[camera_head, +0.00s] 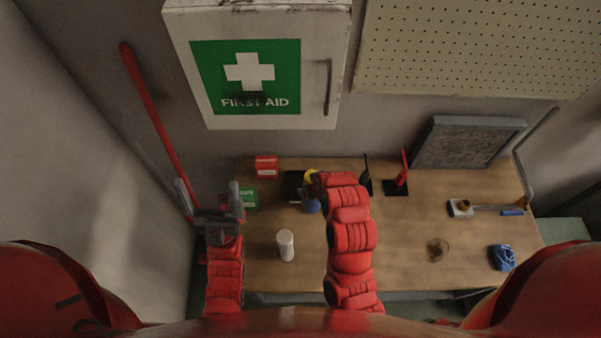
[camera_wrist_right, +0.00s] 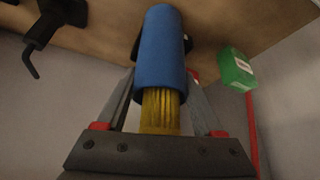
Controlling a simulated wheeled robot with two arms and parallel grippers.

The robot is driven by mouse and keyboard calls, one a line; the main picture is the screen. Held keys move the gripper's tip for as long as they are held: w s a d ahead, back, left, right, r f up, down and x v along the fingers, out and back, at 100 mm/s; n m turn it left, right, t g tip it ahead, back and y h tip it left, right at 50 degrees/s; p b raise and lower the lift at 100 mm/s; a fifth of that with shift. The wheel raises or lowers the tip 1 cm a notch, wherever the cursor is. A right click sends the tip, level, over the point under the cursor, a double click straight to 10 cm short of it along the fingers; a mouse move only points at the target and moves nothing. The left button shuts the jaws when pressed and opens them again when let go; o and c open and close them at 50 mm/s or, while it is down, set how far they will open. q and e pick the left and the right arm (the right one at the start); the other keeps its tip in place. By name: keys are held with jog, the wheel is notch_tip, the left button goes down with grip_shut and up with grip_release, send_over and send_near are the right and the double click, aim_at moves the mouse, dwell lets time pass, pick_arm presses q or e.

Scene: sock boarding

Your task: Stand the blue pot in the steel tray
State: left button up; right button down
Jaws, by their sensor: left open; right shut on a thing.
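The blue pot (camera_wrist_right: 161,52) is a blue cylinder between the fingers of my right gripper (camera_wrist_right: 162,78), which is shut on it. A yellow ribbed part (camera_wrist_right: 161,112) shows at its end nearest the gripper's palm. In the head view part of the blue pot (camera_head: 312,206) shows left of my right arm, with yellow above it; the right fingers are mostly hidden there. A dark, flat tray-like thing (camera_head: 291,184) lies just left of the pot; I cannot tell if it is the steel tray. My left gripper (camera_head: 212,198) is open and empty at the table's left edge.
On the table (camera_head: 400,255) are a red box (camera_head: 266,166), a green box (camera_head: 251,199), a white cylinder (camera_head: 286,245), two black-based stands, a glass (camera_head: 437,249) and a blue cloth-like thing (camera_head: 502,257). A grey framed panel (camera_head: 467,142) leans behind. The front right middle has free room.

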jog(key=w+a+f+b, duration=0.1)
jog(key=w+a+f, duration=0.2)
jog(key=w, duration=0.4)
jog(key=shift+w+f+b, duration=0.2)
jog(key=shift+w+b, duration=0.15)
jog(key=shift+a, duration=0.1)
jog(key=shift+f, duration=0.2)
grip_release()
jog(key=shift+r, duration=0.2)
